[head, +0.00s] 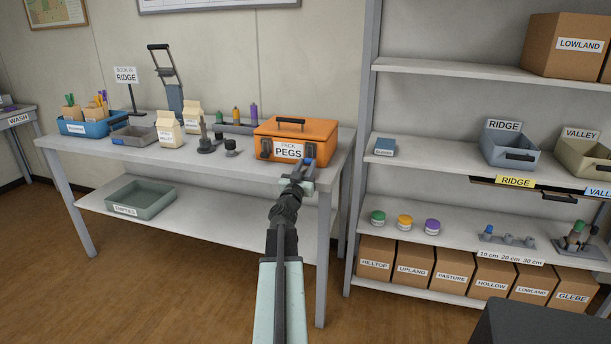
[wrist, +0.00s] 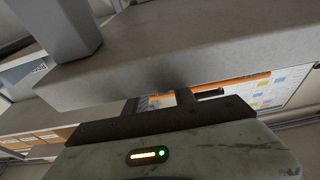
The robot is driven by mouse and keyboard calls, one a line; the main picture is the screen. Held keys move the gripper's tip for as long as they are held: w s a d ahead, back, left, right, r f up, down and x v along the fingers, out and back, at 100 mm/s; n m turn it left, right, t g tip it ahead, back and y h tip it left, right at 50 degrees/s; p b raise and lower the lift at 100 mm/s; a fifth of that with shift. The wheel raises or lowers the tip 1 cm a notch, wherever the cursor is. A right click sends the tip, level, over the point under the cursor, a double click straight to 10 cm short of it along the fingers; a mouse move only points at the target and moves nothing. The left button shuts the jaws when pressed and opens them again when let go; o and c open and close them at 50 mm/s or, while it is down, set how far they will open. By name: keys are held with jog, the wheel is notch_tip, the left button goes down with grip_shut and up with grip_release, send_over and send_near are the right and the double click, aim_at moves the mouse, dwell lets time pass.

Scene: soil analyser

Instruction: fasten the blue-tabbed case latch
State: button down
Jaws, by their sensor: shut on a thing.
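The orange case (head: 318,133) labelled PEGS stands with its lid down on the right end of the workbench. A dark latch (head: 266,149) is on the left of its front. The blue-tabbed latch (head: 309,161) is at the right of the front, mostly covered by my gripper (head: 305,168). My gripper reaches up from below and is shut on the blue tab; whether the latch is fastened cannot be told. In the wrist view the jaws (wrist: 160,102) show only in part, and a strip of orange (wrist: 238,80) lies beyond them.
The bench (head: 180,172) carries a tray, cartons and dark weights left of the case. The wrist view shows a thick grey slab edge (wrist: 170,55) close to the jaws. A shelf rack (head: 365,150) stands close on the right. The floor at the left front is clear.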

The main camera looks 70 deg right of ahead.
dwell(0.3)
jog(key=c, duration=1)
grip_release()
jog(key=shift+c, duration=0.2)
jog(key=b+v, duration=0.1)
jog(key=v, duration=0.6)
jog(key=shift+a+b, duration=0.35)
jog(key=shift+b, duration=0.05)
